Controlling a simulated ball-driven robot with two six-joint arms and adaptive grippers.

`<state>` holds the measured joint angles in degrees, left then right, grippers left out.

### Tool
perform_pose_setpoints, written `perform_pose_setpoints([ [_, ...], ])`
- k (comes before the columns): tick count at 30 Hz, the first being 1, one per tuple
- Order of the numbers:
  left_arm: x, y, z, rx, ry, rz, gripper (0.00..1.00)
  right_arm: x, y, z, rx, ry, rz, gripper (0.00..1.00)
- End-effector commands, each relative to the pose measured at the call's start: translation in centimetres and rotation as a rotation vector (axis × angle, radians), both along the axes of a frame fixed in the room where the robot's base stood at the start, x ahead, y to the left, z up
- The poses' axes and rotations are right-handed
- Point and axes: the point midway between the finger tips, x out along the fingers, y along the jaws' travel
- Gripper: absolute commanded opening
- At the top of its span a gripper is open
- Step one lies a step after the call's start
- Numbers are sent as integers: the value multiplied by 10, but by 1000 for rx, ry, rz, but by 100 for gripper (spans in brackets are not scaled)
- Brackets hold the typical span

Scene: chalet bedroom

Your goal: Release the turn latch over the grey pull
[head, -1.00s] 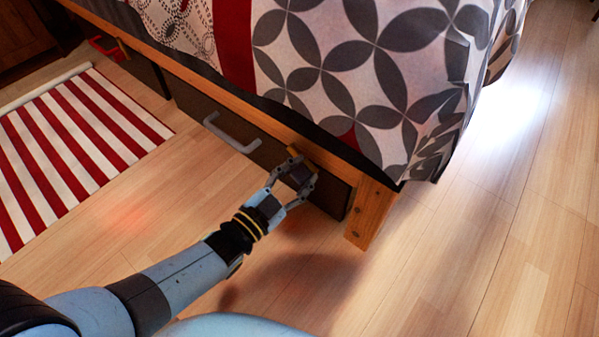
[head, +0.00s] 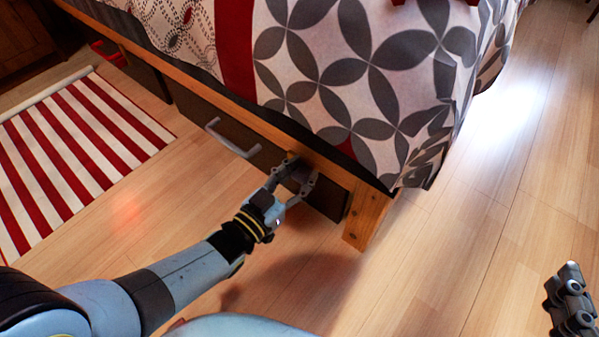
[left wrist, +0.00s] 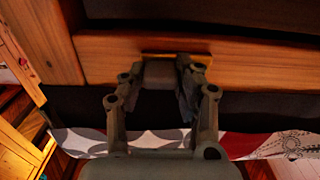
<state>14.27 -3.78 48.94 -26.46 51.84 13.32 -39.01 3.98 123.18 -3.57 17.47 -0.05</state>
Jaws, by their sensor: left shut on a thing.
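The grey pull (head: 232,140) is a bar handle on the dark drawer front (head: 195,112) under the bed. My left gripper (head: 302,169) is right of the pull, at the wooden rail near the bed's corner post. Its fingers are closed on a small dark block, which I take as the turn latch (left wrist: 160,74). In the left wrist view the gripper (left wrist: 160,80) has this block between its fingertips, against the rail (left wrist: 110,60). The fingers hide much of the latch, so its angle is unclear. Part of my right gripper (head: 570,300) shows at the lower right.
The bed's corner post (head: 367,217) stands just right of the left gripper. A patterned bedspread (head: 340,70) hangs over the rail. A red-and-white striped rug (head: 75,150) lies at left. The wooden floor (head: 460,240) in front and at right is clear.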

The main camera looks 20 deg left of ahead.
Motion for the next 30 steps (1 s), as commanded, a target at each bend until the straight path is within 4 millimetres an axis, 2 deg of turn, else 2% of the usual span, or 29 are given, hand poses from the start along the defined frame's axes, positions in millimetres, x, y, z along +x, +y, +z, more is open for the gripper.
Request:
perform_pose_setpoints([
  [10, -1, 0, 0, -13, 5, 0, 0, -3, 0, -4, 0, 18, -2, 40],
  [11, -1, 0, 0, -13, 5, 0, 32, -3, 0, -4, 0, 18, -2, 40],
  [16, -1, 0, 0, -12, 4, 0, 54, -3, 0, -4, 0, 17, -2, 40],
  [25, 0, 0, 1, -11, 4, 0, 54, -2, 0, -4, 1, 16, -3, 40],
  [30, -1, 0, 12, -12, 2, -1, 54, -2, 0, -4, 1, 16, -3, 40],
])
